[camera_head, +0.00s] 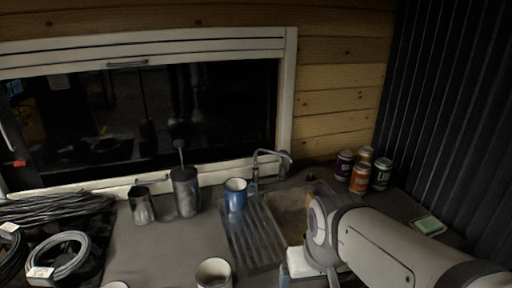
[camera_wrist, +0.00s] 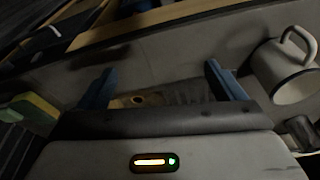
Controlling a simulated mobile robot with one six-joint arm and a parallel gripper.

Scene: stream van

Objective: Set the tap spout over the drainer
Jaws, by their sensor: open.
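The chrome tap (camera_head: 270,154) stands at the back of the sink, below the right end of the window. I cannot tell exactly whether the tip is over the drainer or the basin edge. The ridged drainer (camera_head: 243,246) lies left of the sink basin (camera_head: 291,212). My gripper (camera_wrist: 161,84) is open and empty, its blue fingers apart in the wrist view. In the head view it is low, in front of the sink, partly hidden by my arm. The tap is not recognisable in the wrist view.
Several cans (camera_head: 360,179) and a green sponge (camera_head: 428,226) are right of the sink. A white mug (camera_head: 214,273) stands at the front; a white mug (camera_wrist: 286,72) shows in the wrist view. Metal cups (camera_head: 185,192) and cable coils (camera_head: 62,254) are left.

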